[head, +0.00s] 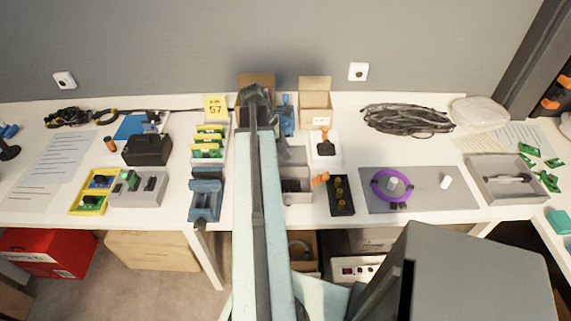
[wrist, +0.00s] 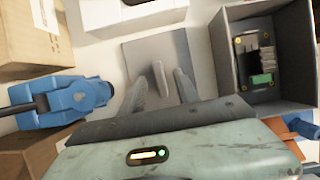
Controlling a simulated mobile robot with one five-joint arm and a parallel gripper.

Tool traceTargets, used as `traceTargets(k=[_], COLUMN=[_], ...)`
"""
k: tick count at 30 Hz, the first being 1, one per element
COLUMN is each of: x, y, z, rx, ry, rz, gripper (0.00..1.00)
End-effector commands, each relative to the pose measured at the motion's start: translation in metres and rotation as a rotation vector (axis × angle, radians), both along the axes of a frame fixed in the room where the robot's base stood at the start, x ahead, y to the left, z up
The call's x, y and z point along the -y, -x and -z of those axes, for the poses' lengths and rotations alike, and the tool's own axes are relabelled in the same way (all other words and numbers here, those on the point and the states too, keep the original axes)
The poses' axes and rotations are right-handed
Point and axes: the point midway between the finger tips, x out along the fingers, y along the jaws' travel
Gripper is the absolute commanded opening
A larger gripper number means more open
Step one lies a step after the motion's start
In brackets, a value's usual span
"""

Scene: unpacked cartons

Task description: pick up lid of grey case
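In the wrist view the lid (wrist: 134,55) is a flat grey plate lying on the white table, with a small upright tab (wrist: 159,77) as its handle. My gripper (wrist: 163,84) is open, with one finger on each side of the tab and gaps showing between. The open grey case (wrist: 226,56) stands to the right of the lid, with a green part and a pale grey part inside. In the head view the case (head: 300,199) shows beside my arm, which hides part of it. My fingers are hidden there.
A blue clamp-like tool (wrist: 62,102) lies left of my gripper in the wrist view, near a cardboard box (wrist: 30,30). A white box (wrist: 130,12) stands beyond the lid. In the head view a black block with yellow pegs (head: 341,205) stands right of the case.

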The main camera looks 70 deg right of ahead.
Motion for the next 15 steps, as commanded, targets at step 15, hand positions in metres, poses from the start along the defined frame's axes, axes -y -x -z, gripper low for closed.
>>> traceTargets(k=[15], x=[0.0002], y=[0.0013], z=[0.0038], rx=[0.0], ry=[0.0], rz=[-0.001], gripper=[0.0])
